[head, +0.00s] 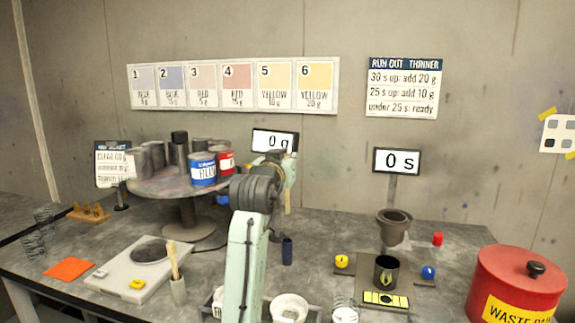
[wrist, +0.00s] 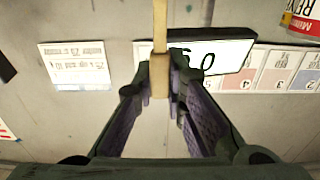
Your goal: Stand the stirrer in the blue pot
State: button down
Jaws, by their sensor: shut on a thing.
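My gripper (head: 288,172) is raised over the bench, partly hidden behind my arm. It is shut on the stirrer (head: 287,199), a pale wooden stick that hangs about upright below the fingers. In the wrist view the stirrer (wrist: 160,28) runs up from between the fingertips (wrist: 160,78), with a thicker wooden block at the grip. The blue pot (head: 287,251), a small dark blue cylinder, stands on the bench below the stirrer in the head view. A gap shows between stirrer tip and pot rim. Whether they line up in depth I cannot tell. The pot does not show in the wrist view.
A turntable (head: 150,187) with several tins, including a blue tin (head: 203,172), stands left. A viscosity cup (head: 394,219) and red waste bin (head: 515,270) are right.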

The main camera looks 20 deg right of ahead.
aim_at(287, 213)
jog(key=shift+w, duration=0.3)
jog(key=shift+w+f, duration=0.1)
jog(key=shift+f, duration=6.1)
jog(key=c, duration=1.6)
grip_release()
jog(key=shift+o, duration=0.2)
jog(key=v, duration=1)
